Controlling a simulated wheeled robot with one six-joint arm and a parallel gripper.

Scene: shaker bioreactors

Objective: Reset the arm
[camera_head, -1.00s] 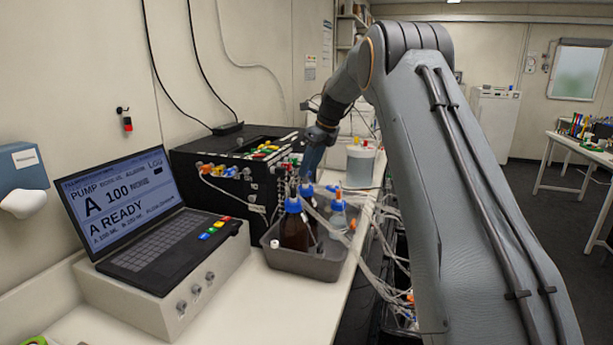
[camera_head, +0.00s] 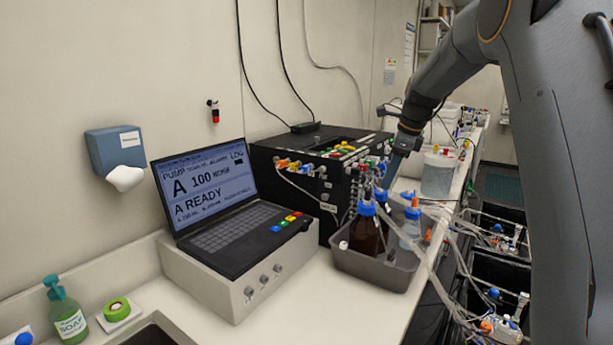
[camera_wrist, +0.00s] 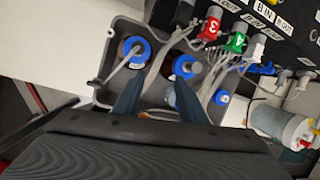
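My arm reaches in from the right in the head view, and my gripper (camera_head: 391,170) points down over the grey tray (camera_head: 374,268). In the wrist view my gripper (camera_wrist: 158,86) has two blue fingers spread apart, with nothing seen between the tips. The tray holds a brown bottle with a blue cap (camera_head: 366,234) and a clear bottle (camera_head: 410,232). In the wrist view, one blue cap (camera_wrist: 136,50) lies beyond the left finger and another (camera_wrist: 186,66) beyond the right finger. The head view does not show the fingertips clearly.
A black pump box (camera_head: 287,165) with coloured connectors stands behind the tray. A laptop (camera_head: 215,200) sits on a cream box to the left. Loose tubes (camera_head: 436,268) run from the tray over the bench's right edge. A white-walled container (camera_head: 438,176) stands behind.

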